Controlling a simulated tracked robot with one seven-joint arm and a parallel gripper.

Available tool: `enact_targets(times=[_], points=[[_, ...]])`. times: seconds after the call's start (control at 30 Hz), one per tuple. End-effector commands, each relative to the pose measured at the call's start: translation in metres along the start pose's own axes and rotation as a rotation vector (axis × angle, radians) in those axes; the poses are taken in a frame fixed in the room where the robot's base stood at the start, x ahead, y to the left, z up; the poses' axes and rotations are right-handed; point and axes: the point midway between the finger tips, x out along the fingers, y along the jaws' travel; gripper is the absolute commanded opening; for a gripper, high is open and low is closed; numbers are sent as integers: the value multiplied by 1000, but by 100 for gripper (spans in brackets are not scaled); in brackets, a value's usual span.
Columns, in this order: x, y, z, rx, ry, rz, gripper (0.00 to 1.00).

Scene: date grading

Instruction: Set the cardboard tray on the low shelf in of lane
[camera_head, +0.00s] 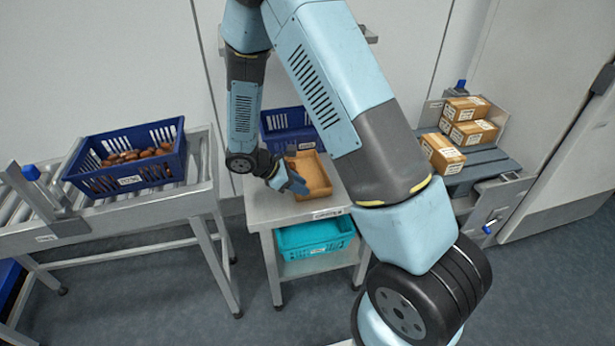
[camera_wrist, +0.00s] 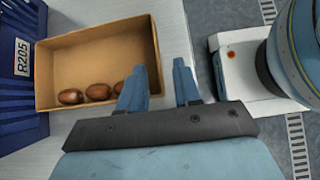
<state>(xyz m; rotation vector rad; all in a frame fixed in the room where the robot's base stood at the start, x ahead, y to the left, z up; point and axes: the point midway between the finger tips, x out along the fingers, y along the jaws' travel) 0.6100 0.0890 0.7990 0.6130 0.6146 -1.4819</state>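The cardboard tray (camera_head: 322,172) sits on the grey table top, in front of a blue crate. In the wrist view the open tray (camera_wrist: 95,40) holds a few brown dates (camera_wrist: 97,92) along its near side. My gripper (camera_head: 292,182) is at the tray's left side in the head view. In the wrist view its fingers (camera_wrist: 160,80) are apart, one inside the tray and one outside, with the tray wall between them. I see no clear grip on the wall. A low shelf (camera_head: 318,264) under the table top carries a turquoise crate (camera_head: 315,248).
A blue crate (camera_head: 282,120) labelled R205 (camera_wrist: 22,60) stands behind the tray. A blue crate of dates (camera_head: 125,182) is on the roller conveyor at left. Several cardboard boxes (camera_head: 467,132) sit on the right stand. My arm covers the table's right side.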

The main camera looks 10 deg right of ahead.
Motion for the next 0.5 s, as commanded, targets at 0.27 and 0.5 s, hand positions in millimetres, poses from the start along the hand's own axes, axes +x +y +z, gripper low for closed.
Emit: enact_targets(times=[0.27,0.5], points=[[18,1,1,0,0,-1,33],[49,4,6,-2,-1,-2,33]])
